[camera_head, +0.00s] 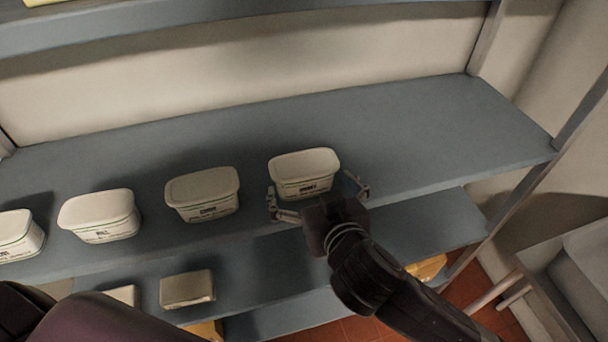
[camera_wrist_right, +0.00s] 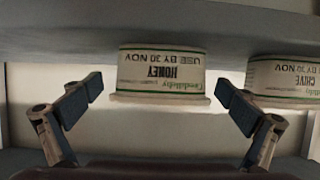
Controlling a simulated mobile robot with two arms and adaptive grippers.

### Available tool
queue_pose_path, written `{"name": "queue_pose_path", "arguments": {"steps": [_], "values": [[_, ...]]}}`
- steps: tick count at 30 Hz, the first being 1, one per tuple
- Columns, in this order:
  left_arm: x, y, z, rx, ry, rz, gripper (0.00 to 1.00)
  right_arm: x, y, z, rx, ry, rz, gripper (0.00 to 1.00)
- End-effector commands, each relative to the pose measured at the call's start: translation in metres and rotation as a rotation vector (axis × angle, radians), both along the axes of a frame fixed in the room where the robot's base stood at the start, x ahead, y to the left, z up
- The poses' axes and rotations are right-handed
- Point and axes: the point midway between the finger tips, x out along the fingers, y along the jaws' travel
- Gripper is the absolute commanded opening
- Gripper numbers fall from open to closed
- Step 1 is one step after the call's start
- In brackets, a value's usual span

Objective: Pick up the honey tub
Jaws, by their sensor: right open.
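The honey tub (camera_head: 304,168) is a white lidded tub with a dark-lettered label, standing upright on the grey shelf (camera_head: 420,130), the rightmost in a row of tubs. In the right wrist view the honey tub (camera_wrist_right: 160,75) appears upside down, and its label reads HONEY. My right gripper (camera_head: 317,190) is open at the shelf's front edge, with one finger to each side of the tub. In the wrist view its fingers (camera_wrist_right: 160,92) show gaps to both sides of the tub. My left gripper is not in view.
The chive tub (camera_head: 202,193) stands left of the honey tub; its label shows in the wrist view (camera_wrist_right: 287,78). More tubs (camera_head: 100,214) stand further left. Another shelf (camera_head: 200,15) hangs above. A lower shelf holds a pale block (camera_head: 187,288). The shelf is free on the right.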

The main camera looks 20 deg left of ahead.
Motion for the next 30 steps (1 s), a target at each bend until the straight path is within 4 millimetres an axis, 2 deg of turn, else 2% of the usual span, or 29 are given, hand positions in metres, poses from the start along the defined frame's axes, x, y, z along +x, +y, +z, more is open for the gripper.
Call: {"name": "queue_pose_path", "arguments": {"steps": [4,10,20,30], "values": [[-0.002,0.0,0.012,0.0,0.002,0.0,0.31,0.014,0.01,-0.005,-0.005,-0.002,-0.002,1.0],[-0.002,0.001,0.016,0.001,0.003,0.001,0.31,0.028,0.021,-0.014,-0.002,-0.001,-0.001,1.0],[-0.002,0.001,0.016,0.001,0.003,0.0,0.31,0.031,0.024,-0.017,-0.001,-0.001,0.0,1.0],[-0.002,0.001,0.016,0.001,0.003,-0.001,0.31,0.031,0.023,-0.017,-0.001,-0.001,-0.001,0.63]]}}
